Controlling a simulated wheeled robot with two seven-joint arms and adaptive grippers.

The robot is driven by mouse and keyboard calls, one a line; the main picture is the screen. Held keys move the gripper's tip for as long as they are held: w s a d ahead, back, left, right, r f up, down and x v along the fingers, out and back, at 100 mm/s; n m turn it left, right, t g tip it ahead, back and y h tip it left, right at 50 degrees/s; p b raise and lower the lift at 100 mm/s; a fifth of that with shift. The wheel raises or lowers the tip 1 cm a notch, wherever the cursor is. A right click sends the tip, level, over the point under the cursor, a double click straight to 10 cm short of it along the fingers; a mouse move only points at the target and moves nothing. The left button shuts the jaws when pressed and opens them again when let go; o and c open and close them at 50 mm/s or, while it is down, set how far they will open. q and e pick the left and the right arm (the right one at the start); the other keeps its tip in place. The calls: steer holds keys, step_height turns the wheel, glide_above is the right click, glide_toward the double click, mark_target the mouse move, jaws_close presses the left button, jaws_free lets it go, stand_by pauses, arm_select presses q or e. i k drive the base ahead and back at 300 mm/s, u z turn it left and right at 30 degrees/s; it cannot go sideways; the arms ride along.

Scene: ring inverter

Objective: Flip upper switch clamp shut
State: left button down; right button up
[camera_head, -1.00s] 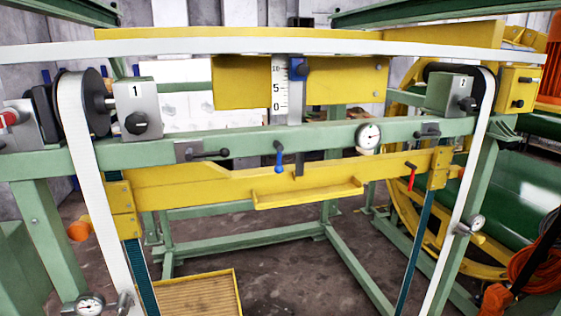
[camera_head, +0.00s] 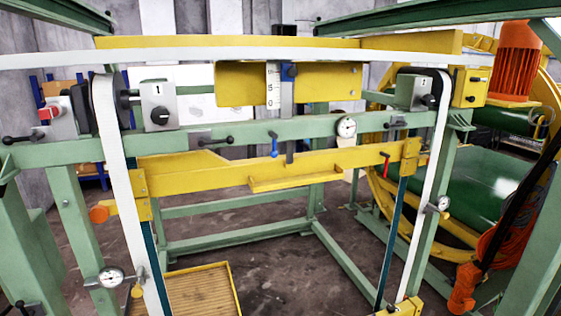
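Neither of my grippers shows in the head view. A clamp with a black lever (camera_head: 210,140) sits on the green crossbeam (camera_head: 175,147), left of the middle. Another black-handled clamp (camera_head: 395,123) sits near the beam's right end. A blue-handled lever (camera_head: 274,148) hangs down at the middle of the beam, and a red-handled lever (camera_head: 386,159) is at the right of the lower yellow bar. One more black lever (camera_head: 18,138) is at the far left. I cannot tell which of these is the upper switch clamp, or whether it is open or shut.
A white belt (camera_head: 119,165) runs down the left side, and another stretch (camera_head: 426,175) down the right. Dial gauges (camera_head: 346,126) are fixed to the frame. A wooden-floored yellow tray (camera_head: 200,290) lies low at left. An orange motor (camera_head: 519,62) stands at right.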

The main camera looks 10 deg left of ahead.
mark_target(273, 153)
steer(key=u, duration=0.15)
steer(key=i, duration=0.95)
steer(key=z, duration=0.8)
